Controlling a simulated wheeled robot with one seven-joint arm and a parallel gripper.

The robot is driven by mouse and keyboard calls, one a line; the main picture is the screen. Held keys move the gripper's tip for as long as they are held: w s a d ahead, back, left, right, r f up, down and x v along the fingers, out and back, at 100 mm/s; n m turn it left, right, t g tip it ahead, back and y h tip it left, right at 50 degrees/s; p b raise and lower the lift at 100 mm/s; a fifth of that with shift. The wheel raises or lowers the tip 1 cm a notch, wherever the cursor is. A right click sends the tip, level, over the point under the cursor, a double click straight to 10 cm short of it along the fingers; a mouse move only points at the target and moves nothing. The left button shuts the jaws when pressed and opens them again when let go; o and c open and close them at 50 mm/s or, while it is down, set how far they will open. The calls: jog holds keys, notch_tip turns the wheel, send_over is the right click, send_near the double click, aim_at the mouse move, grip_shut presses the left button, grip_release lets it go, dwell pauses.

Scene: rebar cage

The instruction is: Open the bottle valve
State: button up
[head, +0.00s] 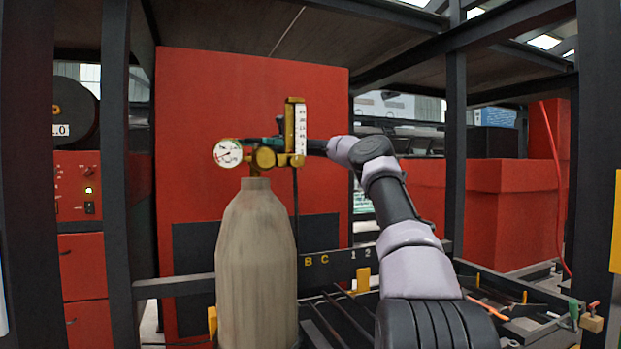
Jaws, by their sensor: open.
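A grey-beige gas bottle (257,265) stands upright in front of a red cabinet. On its top sits a brass valve and regulator (265,158). A round white dial gauge (228,153) is on the left of it, and an upright brass flow meter (295,125) with a white scale is on the right. A small green part (262,142) shows behind the brass fittings. My arm reaches in from the lower right, and my gripper (312,146) is behind the flow meter, close to the bottle top. Its jaws are open, but its fingertips are mostly hidden, so contact with the valve cannot be told.
The red cabinet (190,120) is behind the bottle. Dark steel posts (116,200) frame the scene, and a rail (180,286) crosses low behind the bottle. A red control panel (77,188) is at the left. Red boxes (505,215) and a red hose (556,170) are at the right.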

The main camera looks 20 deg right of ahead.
jog(key=shift+m+t+y, duration=0.3)
jog(key=shift+m+t, duration=0.1)
